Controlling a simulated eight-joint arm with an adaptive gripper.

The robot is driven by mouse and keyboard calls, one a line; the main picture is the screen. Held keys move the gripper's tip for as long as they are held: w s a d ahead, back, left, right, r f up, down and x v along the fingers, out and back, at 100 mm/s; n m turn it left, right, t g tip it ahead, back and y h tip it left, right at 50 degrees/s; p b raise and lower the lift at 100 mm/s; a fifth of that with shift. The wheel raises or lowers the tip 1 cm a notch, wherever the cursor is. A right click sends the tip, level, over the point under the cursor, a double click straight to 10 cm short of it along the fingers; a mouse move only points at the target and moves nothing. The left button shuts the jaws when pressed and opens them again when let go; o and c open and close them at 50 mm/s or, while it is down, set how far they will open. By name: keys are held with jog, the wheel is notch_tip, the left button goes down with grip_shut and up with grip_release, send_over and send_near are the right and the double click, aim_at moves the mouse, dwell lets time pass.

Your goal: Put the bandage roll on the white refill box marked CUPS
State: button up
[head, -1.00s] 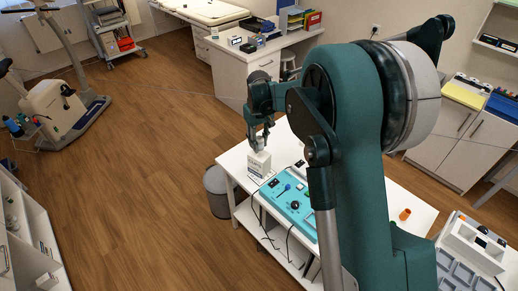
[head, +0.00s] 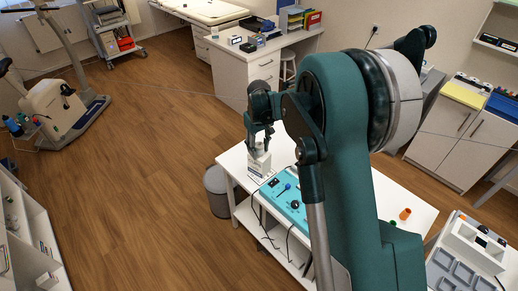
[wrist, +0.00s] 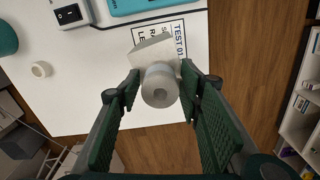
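The white bandage roll (wrist: 160,85) shows in the wrist view with its round end and centre hole facing the camera. It appears to rest on the white box (wrist: 151,50), which stands on the white table. The box also shows in the head view (head: 258,165); I cannot read CUPS on it. My gripper (wrist: 160,80) is open around the roll, with a finger on each side and narrow gaps between. In the head view my gripper (head: 261,140) is just above the box.
A teal device (head: 288,200) with knobs and cables lies beside the box. A printed sheet (wrist: 178,38) lies by the box. An orange cup (head: 405,214) stands further along the table. A grey bin (head: 216,190) is on the floor at the left.

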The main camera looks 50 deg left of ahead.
aim_at(259, 144)
jog(key=shift+r, duration=0.2)
dwell(0.3)
notch_tip(259, 144, up, 12)
dwell(0.6)
dwell(0.5)
dwell(0.5)
